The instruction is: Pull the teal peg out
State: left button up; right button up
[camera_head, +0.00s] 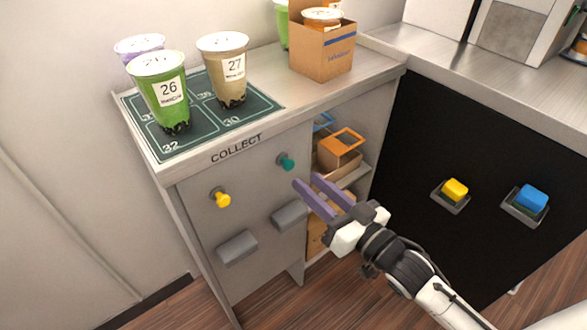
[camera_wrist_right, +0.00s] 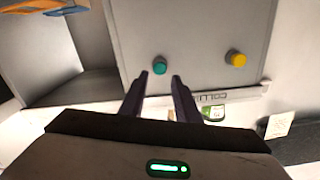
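The teal peg (camera_head: 286,161) sticks out of the grey front panel of the collect counter, just below the word COLLECT. In the right wrist view the teal peg (camera_wrist_right: 159,66) is ahead of the fingertips, between their lines and slightly beyond them. My right gripper (camera_head: 306,181) is open, its two purple fingers apart and empty, pointing at the panel a little below and to the right of the peg. The fingers also show in the right wrist view (camera_wrist_right: 160,76), with nothing between them. My left gripper is not in view.
A yellow peg (camera_head: 221,198) is left of the teal one. Two grey blocks (camera_head: 237,246) project from the panel below. Cups stand on the green mat (camera_head: 257,104) above. An open shelf with cardboard carriers (camera_head: 338,152) is on the right.

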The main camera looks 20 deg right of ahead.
aim_at(291, 167)
jog(key=x, duration=0.6)
jog(key=shift+w+a, duration=0.1)
jog(key=shift+w, duration=0.3)
grip_shut()
